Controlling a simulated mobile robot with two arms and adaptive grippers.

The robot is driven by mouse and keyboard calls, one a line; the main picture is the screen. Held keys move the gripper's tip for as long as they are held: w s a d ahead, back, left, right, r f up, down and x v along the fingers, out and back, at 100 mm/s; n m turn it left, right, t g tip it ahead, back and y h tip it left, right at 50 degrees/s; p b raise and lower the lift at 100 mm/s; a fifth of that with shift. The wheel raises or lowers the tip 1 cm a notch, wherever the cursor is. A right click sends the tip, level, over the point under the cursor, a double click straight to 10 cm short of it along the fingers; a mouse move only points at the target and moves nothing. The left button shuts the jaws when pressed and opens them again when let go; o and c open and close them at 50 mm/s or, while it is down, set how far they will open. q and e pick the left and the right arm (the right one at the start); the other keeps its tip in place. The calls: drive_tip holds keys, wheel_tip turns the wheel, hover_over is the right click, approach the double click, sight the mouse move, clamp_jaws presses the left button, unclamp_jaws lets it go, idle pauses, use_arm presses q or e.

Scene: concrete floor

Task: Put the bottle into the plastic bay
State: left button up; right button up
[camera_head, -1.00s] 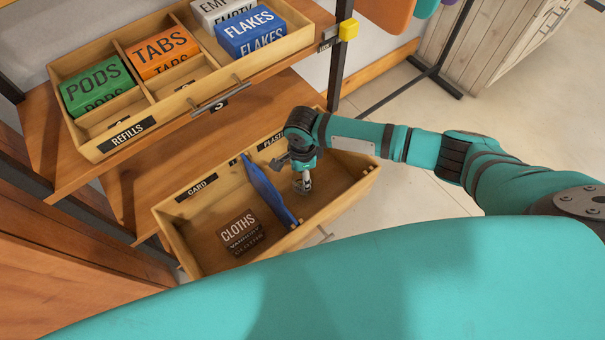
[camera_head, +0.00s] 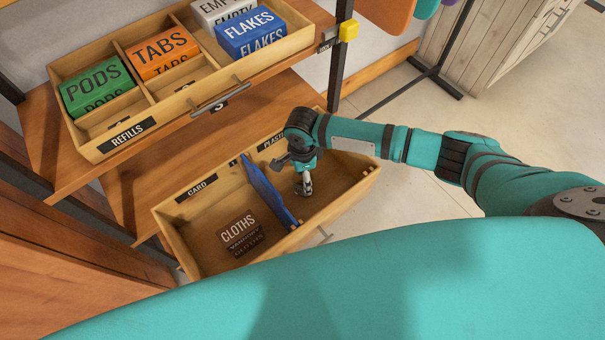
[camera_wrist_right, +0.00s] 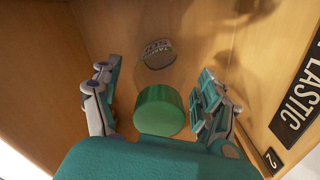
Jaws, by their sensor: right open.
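The bottle shows in the right wrist view as a green cap (camera_wrist_right: 159,110) with what looks like a see-through body and a dark lettered part beyond it. It is inside the plastic bay (camera_wrist_right: 205,25), whose PLASTIC label shows at the right edge. My right gripper (camera_wrist_right: 160,98) is open, with one finger on each side of the green cap and visible gaps between. In the head view my right gripper (camera_head: 305,186) points down into the plastic bay (camera_head: 338,182), right of the blue divider; the bottle is hard to make out there. My left gripper is not in view.
A blue divider (camera_head: 268,190) separates the card bay (camera_head: 200,222), which holds a brown CLOTHS box (camera_head: 241,231). The upper tray (camera_head: 188,97) holds PODS, TABS, FLAKES and EMPTY boxes. A black post with a yellow block (camera_head: 348,30) stands behind my right arm.

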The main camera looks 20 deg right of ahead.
wheel_tip(320, 180, up, 12)
drive_tip(key=shift+f+p, duration=0.2)
drive_tip(key=shift+p, duration=0.5)
